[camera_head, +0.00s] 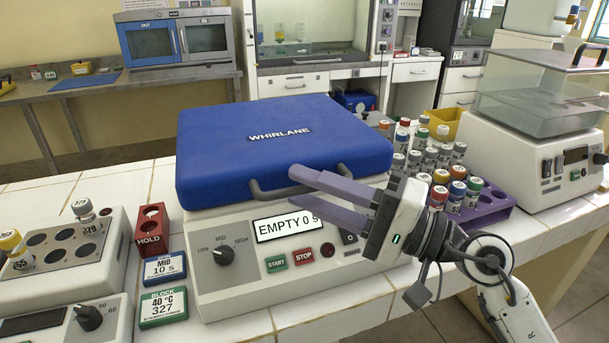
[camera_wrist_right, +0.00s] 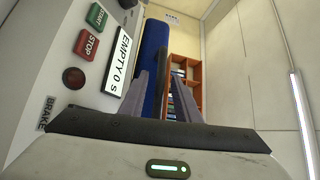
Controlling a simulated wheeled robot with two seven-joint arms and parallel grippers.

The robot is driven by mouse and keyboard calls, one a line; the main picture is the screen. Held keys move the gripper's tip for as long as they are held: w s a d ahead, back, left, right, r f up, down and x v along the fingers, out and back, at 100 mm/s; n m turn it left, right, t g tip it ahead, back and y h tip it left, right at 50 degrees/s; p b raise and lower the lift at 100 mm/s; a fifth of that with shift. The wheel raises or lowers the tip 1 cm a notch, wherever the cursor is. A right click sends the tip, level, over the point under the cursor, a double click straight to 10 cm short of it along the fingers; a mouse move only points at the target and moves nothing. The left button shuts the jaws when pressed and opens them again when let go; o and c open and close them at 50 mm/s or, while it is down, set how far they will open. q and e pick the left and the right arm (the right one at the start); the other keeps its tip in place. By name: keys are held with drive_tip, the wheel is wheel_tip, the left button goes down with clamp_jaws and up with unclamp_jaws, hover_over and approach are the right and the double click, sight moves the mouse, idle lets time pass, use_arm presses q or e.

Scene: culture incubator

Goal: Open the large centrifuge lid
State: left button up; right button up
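The large centrifuge has a blue lid (camera_head: 285,140) marked WHIRLANE, which lies closed on the white body (camera_head: 215,285). A dark grey handle (camera_head: 262,192) runs along the lid's front edge, partly hidden by my right gripper. My right gripper (camera_head: 308,174) is at the front right of the lid, with its two lilac fingers apart and pointing at the handle. In the right wrist view, the dark handle (camera_wrist_right: 164,62) shows between the two spread fingers (camera_wrist_right: 164,92), with the blue lid behind it. I cannot tell whether a finger touches the handle. My left gripper is not in view.
A purple rack (camera_head: 487,208) of capped tubes stands right of the centrifuge. A clear-lidded water bath (camera_head: 540,150) is farther right. At left are a red HOLD block (camera_head: 151,228), small label blocks (camera_head: 163,306) and a heating block (camera_head: 65,255) with tubes.

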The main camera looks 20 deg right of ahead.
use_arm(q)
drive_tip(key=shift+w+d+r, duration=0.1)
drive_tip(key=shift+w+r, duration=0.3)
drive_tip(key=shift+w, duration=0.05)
use_arm(e)
drive_tip(key=shift+w+a, duration=0.35)
drive_tip(key=shift+c, duration=0.2)
clamp_jaws()
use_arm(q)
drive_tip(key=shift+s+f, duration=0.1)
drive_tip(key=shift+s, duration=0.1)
